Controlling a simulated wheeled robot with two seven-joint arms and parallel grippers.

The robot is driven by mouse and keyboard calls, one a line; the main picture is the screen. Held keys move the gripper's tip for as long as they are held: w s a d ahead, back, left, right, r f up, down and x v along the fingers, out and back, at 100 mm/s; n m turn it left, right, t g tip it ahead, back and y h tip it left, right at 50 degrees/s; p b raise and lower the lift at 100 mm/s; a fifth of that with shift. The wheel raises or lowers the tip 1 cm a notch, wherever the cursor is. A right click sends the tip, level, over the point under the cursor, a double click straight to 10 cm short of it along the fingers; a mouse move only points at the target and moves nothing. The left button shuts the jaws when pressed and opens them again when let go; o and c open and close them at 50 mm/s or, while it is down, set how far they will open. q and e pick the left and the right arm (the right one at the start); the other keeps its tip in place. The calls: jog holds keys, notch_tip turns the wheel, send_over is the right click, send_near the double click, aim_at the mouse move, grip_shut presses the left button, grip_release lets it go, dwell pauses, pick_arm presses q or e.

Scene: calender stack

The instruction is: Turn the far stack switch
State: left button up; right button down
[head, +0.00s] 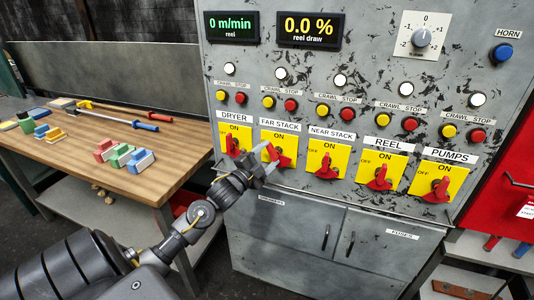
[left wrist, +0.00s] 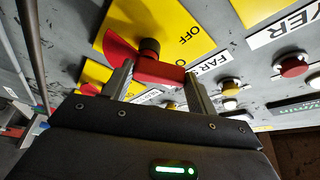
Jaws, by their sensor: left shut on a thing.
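The far stack switch is a red handle (head: 284,160) on a yellow ON/OFF plate (head: 292,140), under the FAR STACK label. In the left wrist view its red handle (left wrist: 135,62) turns on a dark round hub, with the word OFF on the plate beyond it. My left gripper (head: 269,160) reaches the switch from the lower left. Its two fingers (left wrist: 157,84) stand on either side of the red handle and are shut on it. The fingers hide part of the handle and plate in the head view. My right gripper is not in view.
The dryer switch (head: 233,147) is close on the left and the near stack switch (head: 327,167) on the right. Crawl and stop buttons sit above the switches. A wooden bench (head: 90,155) with blocks and tools stands at left.

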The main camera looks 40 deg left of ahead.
pick_arm(q)
jog(key=m, duration=0.1)
jog(key=m+g+p, duration=0.1)
jog(key=m, duration=0.2)
jog(key=shift+w+d+r+h+p, duration=0.1)
jog(key=shift+d+r+h+p, duration=0.1)
jog(key=shift+r+h+p, duration=0.15)
jog(key=shift+d+m+g+p, duration=0.15)
jog(key=shift+m+g+p, duration=0.25)
jog(key=shift+m, duration=0.5)
jog(key=o, duration=1)
